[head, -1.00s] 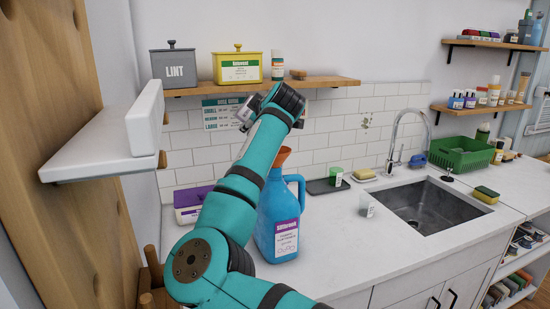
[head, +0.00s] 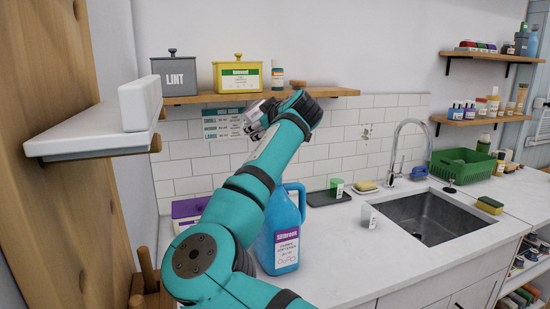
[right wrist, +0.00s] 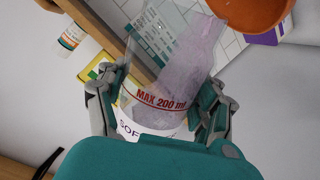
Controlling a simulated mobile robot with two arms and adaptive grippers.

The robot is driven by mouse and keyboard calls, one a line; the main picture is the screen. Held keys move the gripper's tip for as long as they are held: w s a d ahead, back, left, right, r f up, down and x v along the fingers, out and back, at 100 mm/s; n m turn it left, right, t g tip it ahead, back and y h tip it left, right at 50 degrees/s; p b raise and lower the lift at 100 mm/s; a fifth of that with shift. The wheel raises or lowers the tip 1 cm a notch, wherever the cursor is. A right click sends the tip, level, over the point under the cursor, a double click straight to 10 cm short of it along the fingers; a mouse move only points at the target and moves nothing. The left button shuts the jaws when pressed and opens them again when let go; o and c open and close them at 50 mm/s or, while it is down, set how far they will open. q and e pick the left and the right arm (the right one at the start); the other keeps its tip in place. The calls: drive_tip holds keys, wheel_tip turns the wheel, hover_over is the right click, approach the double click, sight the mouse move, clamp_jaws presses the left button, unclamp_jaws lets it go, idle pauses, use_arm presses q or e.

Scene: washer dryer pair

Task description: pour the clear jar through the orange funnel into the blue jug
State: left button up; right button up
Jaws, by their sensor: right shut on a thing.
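My right gripper (head: 254,118) is raised over the counter, in front of the tiled wall. In the right wrist view its fingers (right wrist: 160,108) are shut around the clear jar (right wrist: 150,82), marked "MAX 200 ml". The jar is tilted, and pale lilac liquid (right wrist: 193,58) lies along it toward its mouth. The orange funnel (right wrist: 252,12) is close to the mouth; I cannot tell whether liquid is leaving the jar. The blue jug (head: 284,225) stands upright on the counter, partly behind my right arm. My arm hides the funnel in the head view. My left gripper is out of view.
A wall shelf (head: 330,91) holds a grey LINT box (head: 174,77), a yellow box (head: 237,76) and a small bottle (head: 277,77). A purple-lidded box (head: 188,207) stands left of the jug. A small clear cup (head: 369,216) and the sink (head: 430,217) are to the right.

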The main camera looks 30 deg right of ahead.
drive_tip(key=shift+w+a+r+n+g+p, duration=0.25)
drive_tip(key=shift+r+n+g+p, duration=0.1)
drive_tip(key=shift+p, duration=0.85)
drive_tip(key=shift+w+a+f+n+g+h+p, duration=0.25)
drive_tip(key=shift+a+f+n+h+p, duration=0.15)
drive_tip(key=shift+f+n+p, duration=0.3)
